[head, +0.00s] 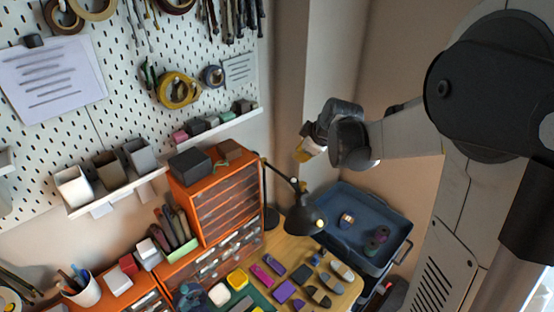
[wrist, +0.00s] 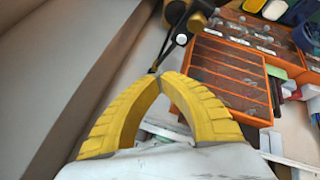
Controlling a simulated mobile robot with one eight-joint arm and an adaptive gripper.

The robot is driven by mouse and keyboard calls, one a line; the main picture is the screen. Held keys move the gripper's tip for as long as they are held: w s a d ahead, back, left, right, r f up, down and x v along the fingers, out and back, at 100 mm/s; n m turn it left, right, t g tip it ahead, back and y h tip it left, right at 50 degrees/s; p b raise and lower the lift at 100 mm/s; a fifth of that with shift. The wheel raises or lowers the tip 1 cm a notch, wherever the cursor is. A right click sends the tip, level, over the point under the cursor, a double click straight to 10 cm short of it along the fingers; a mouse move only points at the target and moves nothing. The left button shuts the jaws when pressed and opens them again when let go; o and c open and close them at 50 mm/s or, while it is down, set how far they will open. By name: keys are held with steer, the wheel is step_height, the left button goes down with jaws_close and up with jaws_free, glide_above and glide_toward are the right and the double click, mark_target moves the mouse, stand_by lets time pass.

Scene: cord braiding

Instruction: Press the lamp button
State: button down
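The black desk lamp (head: 305,215) stands beside the orange drawer cabinet, its shade tilted over the wooden desk. A small pale round spot (head: 320,223) shows on the shade; I cannot tell for sure that it is the button. In the wrist view the dark lamp (wrist: 172,14) is at the top, with a white round spot (wrist: 181,40) beside its thin arm. My gripper (head: 303,153) is up and to the right of the cabinet, above the lamp in the picture. Its yellow fingers (wrist: 158,73) meet at the tips, with nothing visible between them. Any contact with the lamp is not clear.
The orange drawer cabinet (head: 222,202) stands left of the lamp, with dark boxes on top. A blue tray (head: 378,218) with small items is to the right. Several colored blocks lie on the wooden desk (head: 300,252). A pegboard (head: 130,75) covers the wall behind.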

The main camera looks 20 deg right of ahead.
mark_target(293, 179)
steer(key=shift+w+a+r, duration=0.5)
steer(key=shift+w+r, duration=0.25)
steer(key=shift+w, duration=0.1)
step_height(293, 179, down, 9)
steer(key=b, duration=0.6)
stand_by(1.1)
steer(key=shift+f+b, duration=0.35)
steer(key=shift+b, duration=0.1)
steer(key=shift+f+b, duration=0.4)
stand_by(0.4)
steer(key=shift+r, duration=0.1)
steer(key=shift+r+p, duration=0.55)
steer(key=shift+r, duration=0.2)
